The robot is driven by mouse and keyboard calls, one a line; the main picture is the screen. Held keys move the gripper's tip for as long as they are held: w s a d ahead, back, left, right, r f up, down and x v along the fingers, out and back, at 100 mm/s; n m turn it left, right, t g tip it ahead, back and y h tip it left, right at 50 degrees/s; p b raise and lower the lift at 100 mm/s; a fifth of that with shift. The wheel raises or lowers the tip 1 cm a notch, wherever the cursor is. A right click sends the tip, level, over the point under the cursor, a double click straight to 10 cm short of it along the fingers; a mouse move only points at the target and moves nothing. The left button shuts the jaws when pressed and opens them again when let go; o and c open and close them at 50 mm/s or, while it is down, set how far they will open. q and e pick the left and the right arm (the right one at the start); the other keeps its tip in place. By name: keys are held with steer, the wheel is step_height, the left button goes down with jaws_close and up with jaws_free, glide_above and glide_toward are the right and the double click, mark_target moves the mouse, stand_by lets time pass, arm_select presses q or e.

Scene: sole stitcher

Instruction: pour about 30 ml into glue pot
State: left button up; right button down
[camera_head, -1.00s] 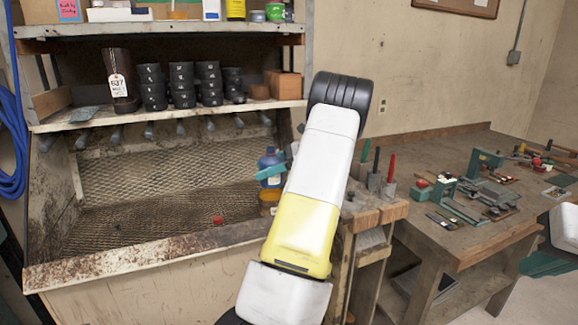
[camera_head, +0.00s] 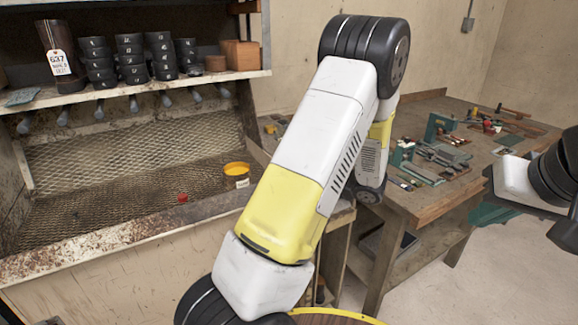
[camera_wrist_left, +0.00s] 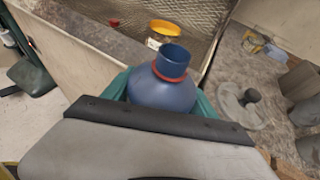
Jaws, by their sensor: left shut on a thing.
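My left gripper (camera_wrist_left: 165,98) shows in the left wrist view, its teal fingers shut around a blue bottle (camera_wrist_left: 160,92). The bottle has an open neck with a red ring. In the head view my left arm hides both. A yellow-orange pot (camera_head: 236,170) with a white label sits on the mesh of the bench trough. It also shows in the left wrist view (camera_wrist_left: 166,28), just beyond the bottle's mouth and apart from it. The pot's contents cannot be made out. My right gripper (camera_head: 490,213) is at the right of the head view; its finger opening is unclear.
A small red cap (camera_head: 182,198) lies on the mesh left of the pot. Several black cups (camera_head: 130,60) and a tagged dark boot form (camera_head: 62,60) stand on the shelf above. A wooden workbench (camera_head: 440,195) with tools stands at the right.

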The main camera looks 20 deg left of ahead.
arm_select(q)
steer(key=d+f+m+t+h, duration=0.2)
steer(key=d+f+m+t, duration=0.2)
steer(key=d, duration=0.6)
steer(key=shift+f+m+t, duration=0.3)
steer(key=shift+f, duration=0.8)
steer(key=shift+f, duration=0.1)
